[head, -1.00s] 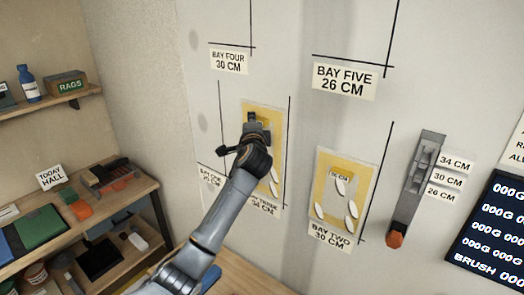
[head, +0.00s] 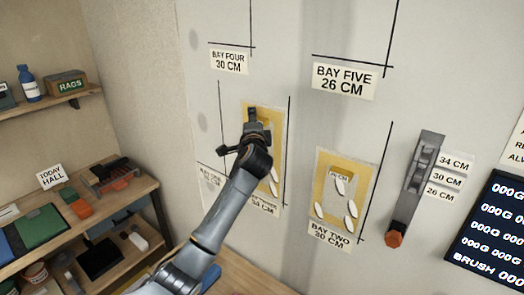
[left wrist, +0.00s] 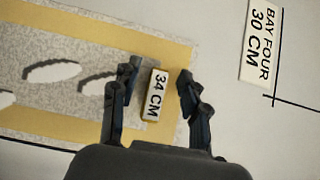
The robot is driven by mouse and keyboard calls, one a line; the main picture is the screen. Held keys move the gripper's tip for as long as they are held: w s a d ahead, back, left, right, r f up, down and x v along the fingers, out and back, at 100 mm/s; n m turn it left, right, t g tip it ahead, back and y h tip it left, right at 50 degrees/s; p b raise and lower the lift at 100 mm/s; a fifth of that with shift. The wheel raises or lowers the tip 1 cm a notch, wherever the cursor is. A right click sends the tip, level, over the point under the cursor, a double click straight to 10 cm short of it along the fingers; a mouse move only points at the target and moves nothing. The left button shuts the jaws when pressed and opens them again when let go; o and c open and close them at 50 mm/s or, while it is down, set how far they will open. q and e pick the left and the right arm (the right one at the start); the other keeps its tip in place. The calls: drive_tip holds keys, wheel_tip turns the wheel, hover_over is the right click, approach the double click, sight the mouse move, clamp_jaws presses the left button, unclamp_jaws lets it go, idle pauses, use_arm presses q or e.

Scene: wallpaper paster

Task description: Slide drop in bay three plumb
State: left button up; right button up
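The bay three drop (head: 275,120) is a speckled sheet with yellow edges and white leaf shapes, flat on the wall above the partly hidden bay three label (head: 265,208). A black line (head: 288,150) runs close along its right side. My left gripper (head: 252,116) is at the drop's upper part, and its arm hides much of the sheet. In the left wrist view, my left gripper (left wrist: 158,85) is open, its fingers on either side of a small 34 CM tag (left wrist: 157,95) at the drop's end. Gaps show beside the tag. My right gripper is not in view.
The bay four label (head: 229,61) and bay five label (head: 344,80) are above. A wooden shelf unit (head: 150,185) stands at left.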

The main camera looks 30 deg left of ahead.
use_arm(q)
drive_tip(key=v, duration=1.2)
